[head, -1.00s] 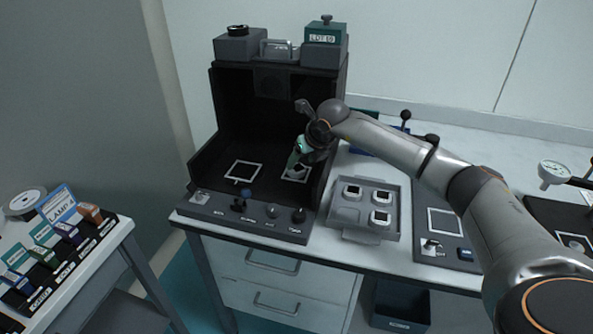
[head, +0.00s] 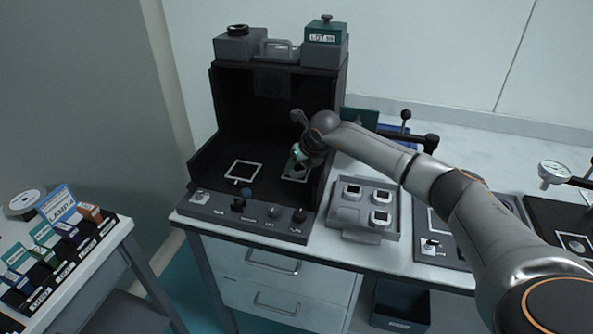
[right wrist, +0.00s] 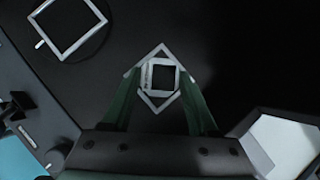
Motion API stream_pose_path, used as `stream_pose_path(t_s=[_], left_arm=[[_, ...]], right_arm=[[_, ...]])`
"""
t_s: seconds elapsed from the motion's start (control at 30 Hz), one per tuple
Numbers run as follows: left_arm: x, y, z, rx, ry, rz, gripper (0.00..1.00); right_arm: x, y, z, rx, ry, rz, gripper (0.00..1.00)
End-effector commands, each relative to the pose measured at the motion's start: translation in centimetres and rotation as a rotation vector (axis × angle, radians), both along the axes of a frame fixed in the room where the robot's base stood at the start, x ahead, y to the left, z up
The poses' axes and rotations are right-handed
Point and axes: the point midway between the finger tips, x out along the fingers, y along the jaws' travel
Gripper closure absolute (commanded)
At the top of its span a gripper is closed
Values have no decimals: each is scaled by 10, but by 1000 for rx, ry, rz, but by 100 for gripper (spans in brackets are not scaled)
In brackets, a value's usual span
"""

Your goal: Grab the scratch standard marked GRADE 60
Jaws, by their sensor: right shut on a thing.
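My right gripper (head: 297,168) is inside the open-fronted black booth (head: 226,118), over the right white square outline on its floor. In the right wrist view its green fingers (right wrist: 160,88) are shut on a small light-framed square piece with a dark centre, a scratch standard (right wrist: 148,76). Part of the white outline (right wrist: 160,105) shows around and below the piece. Any grade marking on it cannot be read. Similar framed pieces (head: 354,190) sit in the grey tray (head: 343,236) to the right of the booth. My left gripper is not in view.
A second white outline (head: 243,163) on the booth floor is empty. Knobs and a blue ball line the booth's front panel (head: 225,212). The booth's side walls stand close by. A rack of labelled boxes (head: 62,236) is on the left bench, and a dial gauge (head: 552,173) stands at right.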

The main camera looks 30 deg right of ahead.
Motion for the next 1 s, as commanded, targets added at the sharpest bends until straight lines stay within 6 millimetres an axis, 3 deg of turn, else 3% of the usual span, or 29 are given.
stream_pose_path(t_s=[0.2,0.57,0.77,1.0], left_arm=[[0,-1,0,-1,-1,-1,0],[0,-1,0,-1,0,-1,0],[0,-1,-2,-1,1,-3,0],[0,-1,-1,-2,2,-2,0]], right_arm=[[0,0,1,0,-2,0,99],[1,0,7,0,-3,-1,99],[1,0,33,0,-7,1,99],[-34,1,74,-4,-7,1,99]])
